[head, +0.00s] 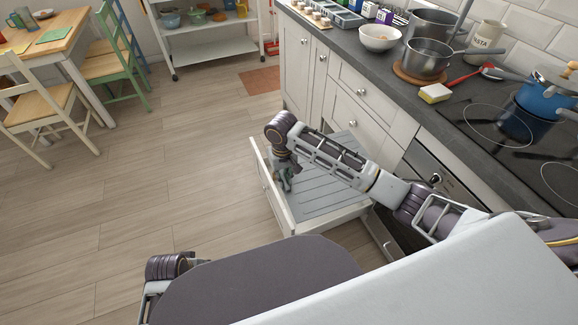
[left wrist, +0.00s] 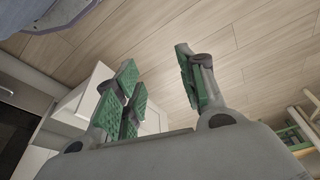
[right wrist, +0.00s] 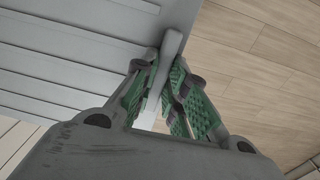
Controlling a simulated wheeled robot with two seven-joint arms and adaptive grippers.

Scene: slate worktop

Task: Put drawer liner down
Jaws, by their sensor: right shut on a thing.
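The drawer liner (head: 325,190) is a grey ribbed panel at the open drawer (head: 325,222) in the head view. I cannot tell whether it rests on the drawer's bottom or sits a little above it. In the right wrist view the liner (right wrist: 70,60) fills the upper left. My right gripper (head: 285,176) is over the drawer's front end. Its green-padded fingers (right wrist: 163,78) are closed on a grey upright strip at the liner's edge. My left gripper (left wrist: 155,68) is open and empty in its wrist view, above the floor; its fingers are hidden in the head view.
The dark worktop (head: 400,60) holds a steel pot (head: 428,58), a white bowl (head: 380,38), a sponge (head: 435,93) and a blue pot (head: 535,105). A white trolley (head: 215,48), wooden table (head: 45,40) and chairs stand at the back left. The floor left of the drawer is clear.

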